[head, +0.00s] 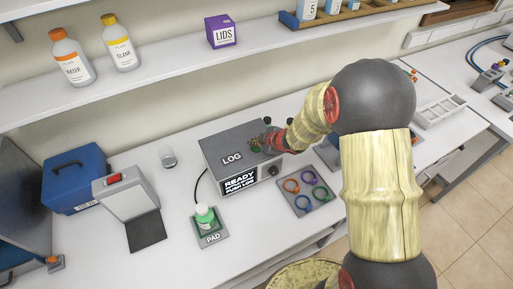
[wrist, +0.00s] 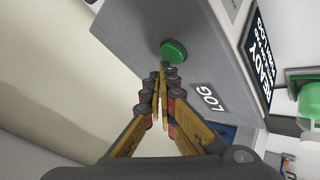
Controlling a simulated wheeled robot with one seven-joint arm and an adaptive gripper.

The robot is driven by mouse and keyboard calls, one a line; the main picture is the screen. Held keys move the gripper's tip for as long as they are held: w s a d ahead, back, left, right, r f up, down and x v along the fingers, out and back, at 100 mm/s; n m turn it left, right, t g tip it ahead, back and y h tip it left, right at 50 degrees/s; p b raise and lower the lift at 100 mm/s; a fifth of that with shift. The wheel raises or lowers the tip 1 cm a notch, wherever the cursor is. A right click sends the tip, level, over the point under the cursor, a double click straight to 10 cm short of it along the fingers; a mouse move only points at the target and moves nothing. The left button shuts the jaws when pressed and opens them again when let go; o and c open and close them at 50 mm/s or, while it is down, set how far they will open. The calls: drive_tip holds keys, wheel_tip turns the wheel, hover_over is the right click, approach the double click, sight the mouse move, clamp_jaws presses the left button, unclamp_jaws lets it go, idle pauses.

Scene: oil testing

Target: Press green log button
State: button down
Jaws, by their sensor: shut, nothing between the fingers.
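The green log button (wrist: 174,51) is a round green disc on top of the grey log box (wrist: 200,75) in the wrist view. The box (head: 225,165) stands mid-table in the head view, with a LOG label and a lit screen (head: 240,181) reading READY. My gripper (wrist: 166,71) is shut and empty. Its fingertips are right beside the button's edge in the wrist view; I cannot tell whether they touch it. In the head view my gripper (head: 264,141) is over the box's back right part, and the button is hard to make out among the fingers.
A tray with coloured rings (head: 307,191) lies to the right. A shelf (head: 180,75) runs above the table.

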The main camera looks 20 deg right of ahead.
sight(255, 149)
drive_tip(key=shift+f, duration=0.3)
drive_tip(key=shift+f+b, duration=0.45)
idle(0.7)
idle(0.3)
drive_tip(key=shift+r+p, duration=0.9)
wheel_tip(255, 149, up, 5)
drive_tip(key=p, duration=0.5)
idle(0.6)
